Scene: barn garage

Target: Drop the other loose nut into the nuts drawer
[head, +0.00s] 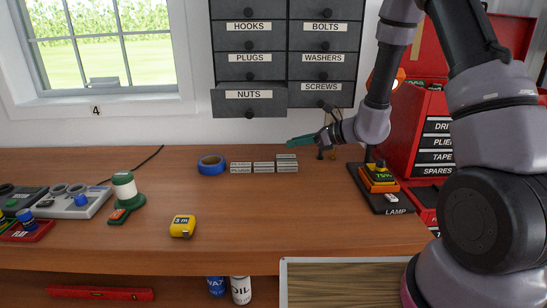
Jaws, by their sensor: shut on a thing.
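The nuts drawer (249,103) is the bottom left drawer of the dark wall cabinet. It is pulled out from the cabinet front, and its inside is hidden from this low angle. My gripper (291,142) has teal fingers pointing left, above the back of the bench and lower right of the nuts drawer. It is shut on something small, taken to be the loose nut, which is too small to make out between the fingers. No other loose nut can be made out on the bench.
Stacked grey boxes (264,167) and blue tape (212,163) lie below the drawer. A yellow tape measure (182,226) sits nearer the front. The lamp base (389,201) and red tool chest (420,135) stand at right. The bench middle (270,215) is clear.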

